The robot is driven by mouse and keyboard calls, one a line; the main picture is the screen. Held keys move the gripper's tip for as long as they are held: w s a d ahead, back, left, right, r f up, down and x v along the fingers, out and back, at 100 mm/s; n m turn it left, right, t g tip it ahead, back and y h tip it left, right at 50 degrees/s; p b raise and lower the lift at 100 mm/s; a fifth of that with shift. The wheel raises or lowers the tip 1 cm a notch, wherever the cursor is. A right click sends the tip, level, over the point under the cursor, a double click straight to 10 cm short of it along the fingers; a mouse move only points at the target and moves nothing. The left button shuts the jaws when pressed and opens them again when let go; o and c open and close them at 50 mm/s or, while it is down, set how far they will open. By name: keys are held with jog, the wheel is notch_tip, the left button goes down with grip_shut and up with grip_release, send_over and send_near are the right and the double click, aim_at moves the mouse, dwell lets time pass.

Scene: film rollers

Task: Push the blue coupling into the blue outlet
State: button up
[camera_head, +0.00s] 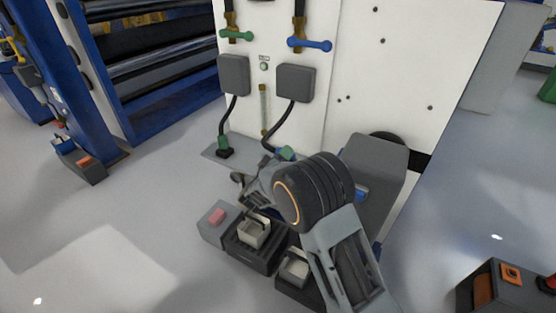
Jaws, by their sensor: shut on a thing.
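My gripper (257,185) is in front of the white cabinet, low down by the grey ledge (215,158). Its jaws are shut at the lower end of the black right-hand hose (279,125), which hangs from the grey box under the blue valve handle. The blue coupling at that hose end is mostly hidden by the jaws and wrist.
A green coupling (223,142) on the left hose stands upright at the ledge. Blue (312,44) and green (236,36) valve handles sit above. Dark bins (252,257) and a box with a pink top (217,215) lie below my arm.

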jog(key=s+d+r+n+g+h, duration=0.1)
jog(key=s+d+r+g+h, duration=0.1)
jog(key=s+d+r+h, duration=0.3)
jog(key=shift+s+d+n+g+h, duration=0.35)
jog(key=shift+s+d+h, duration=0.5)
jog(key=shift+d, duration=1.05)
jog(key=shift+s, duration=0.1)
jog(key=shift+p, duration=0.75)
dwell(0.5)
jog(key=shift+s+d, duration=0.4)
jog(key=shift+d, duration=0.3)
jog(key=o, duration=1.1)
